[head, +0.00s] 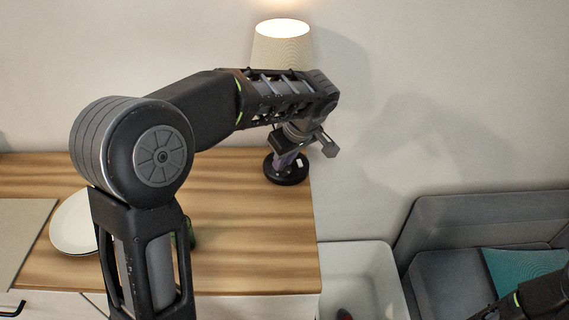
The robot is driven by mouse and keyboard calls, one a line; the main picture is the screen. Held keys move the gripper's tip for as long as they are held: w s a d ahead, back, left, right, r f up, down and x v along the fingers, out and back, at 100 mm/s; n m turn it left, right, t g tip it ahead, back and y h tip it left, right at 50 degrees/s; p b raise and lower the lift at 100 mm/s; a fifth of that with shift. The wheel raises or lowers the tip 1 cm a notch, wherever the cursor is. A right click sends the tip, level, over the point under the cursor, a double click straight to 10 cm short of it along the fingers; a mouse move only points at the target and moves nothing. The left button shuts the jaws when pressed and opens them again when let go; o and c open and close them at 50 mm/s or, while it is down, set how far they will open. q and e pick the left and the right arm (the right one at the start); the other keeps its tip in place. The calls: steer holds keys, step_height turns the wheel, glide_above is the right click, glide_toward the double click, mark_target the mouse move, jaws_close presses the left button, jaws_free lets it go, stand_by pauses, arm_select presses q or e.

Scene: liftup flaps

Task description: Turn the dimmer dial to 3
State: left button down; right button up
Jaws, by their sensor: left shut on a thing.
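A table lamp with a lit cream shade (282,45) stands at the back right of the wooden cabinet top. Its round black base (287,178) shows below my left arm, with a small white patch on it. My left gripper (288,160) reaches down to this base, shut on a small part there that I take to be the dimmer dial. The dial itself is hidden by the gripper, and its number cannot be read. The lamp's stem is mostly hidden by my arm. My right arm shows only at the bottom right corner; its gripper is out of view.
A white plate (72,225) and a grey mat (22,225) lie on the cabinet top (250,240) at the left. A dark green object shows partly behind my left arm. A white bin (360,265) and a grey sofa (450,280) with a teal cushion (520,270) stand right.

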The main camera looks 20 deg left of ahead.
arm_select(q)
steer(key=m+t+b, duration=0.1)
steer(key=m, duration=0.2)
steer(key=shift+s+a+m+h+b, duration=0.1)
steer(key=shift+a+m+h+b, duration=0.05)
steer(key=shift+m+h+b, duration=0.2)
steer(key=m, duration=0.1)
steer(key=m+t+h, duration=0.1)
steer(key=m, duration=0.1)
steer(key=shift+s+a+m, duration=0.1)
steer(key=shift+a+m, duration=0.05)
steer(key=shift+m, duration=0.1)
steer(key=m+h, duration=0.1)
steer(key=m, duration=0.1)
steer(key=shift+a+r+m, duration=0.1)
steer(key=shift+m, duration=0.3)
steer(key=m+h+p, duration=0.1)
steer(key=m+h, duration=0.1)
steer(key=m, duration=0.2)
steer(key=shift+a, duration=0.2)
steer(key=m+h, duration=0.1)
steer(key=m, duration=0.2)
steer(key=shift+a+p, duration=0.1)
steer(key=shift+p, duration=0.2)
steer(key=shift+m+g+h, duration=0.4)
steer(key=shift+m+h, duration=0.05)
steer(key=shift+m, duration=1.05)
steer(key=c, duration=1.3)
jaws_free()
steer(key=shift+c, duration=0.2)
